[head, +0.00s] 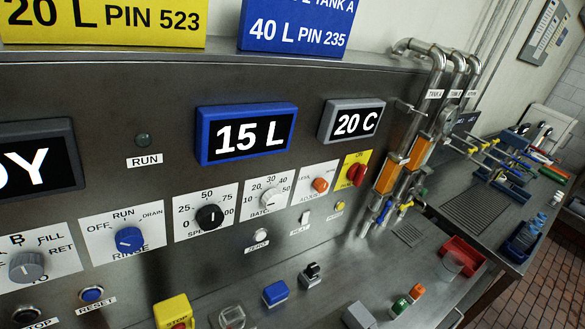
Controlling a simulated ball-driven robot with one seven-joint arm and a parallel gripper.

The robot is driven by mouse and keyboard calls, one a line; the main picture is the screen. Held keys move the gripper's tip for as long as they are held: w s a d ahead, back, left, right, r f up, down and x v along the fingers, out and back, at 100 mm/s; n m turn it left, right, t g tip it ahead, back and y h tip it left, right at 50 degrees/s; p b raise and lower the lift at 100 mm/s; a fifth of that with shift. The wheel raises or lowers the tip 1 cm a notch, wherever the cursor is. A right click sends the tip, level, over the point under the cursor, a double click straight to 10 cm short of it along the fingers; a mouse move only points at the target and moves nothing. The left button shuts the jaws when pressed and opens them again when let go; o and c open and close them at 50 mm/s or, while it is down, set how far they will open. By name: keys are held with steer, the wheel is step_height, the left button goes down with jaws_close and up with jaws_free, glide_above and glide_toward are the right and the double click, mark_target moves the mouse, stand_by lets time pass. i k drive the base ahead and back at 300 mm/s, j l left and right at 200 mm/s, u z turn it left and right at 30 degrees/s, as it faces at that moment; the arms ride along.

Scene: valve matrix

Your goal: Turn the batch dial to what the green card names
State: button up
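The batch dial (269,197) is a pale grey knob on a white plate marked with numbers such as 20, 30, 40 and 50, in the panel's lower row. Which number its pointer meets is too small to tell. Above it, a blue-framed display (246,133) reads 15 L. No green card is in view. At the top edge are a yellow card (105,22) reading 20 L PIN 523 and a blue card (297,28) reading 40 L PIN 235, both cut off above. My gripper is not in view.
The speed dial (209,217) is left of the batch dial; a red knob (356,174) on yellow is to its right. A ZERO button (261,236) sits below. Small blocks, including a blue one (275,293), stand on the counter. Pipes (416,130) rise at the right.

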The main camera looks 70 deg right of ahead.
mark_target(272, 199)
steer(key=z, duration=0.5)
steer(key=l+z, duration=0.15)
steer(key=z, duration=0.35)
steer(key=l+z, duration=0.1)
steer(key=z, duration=0.4)
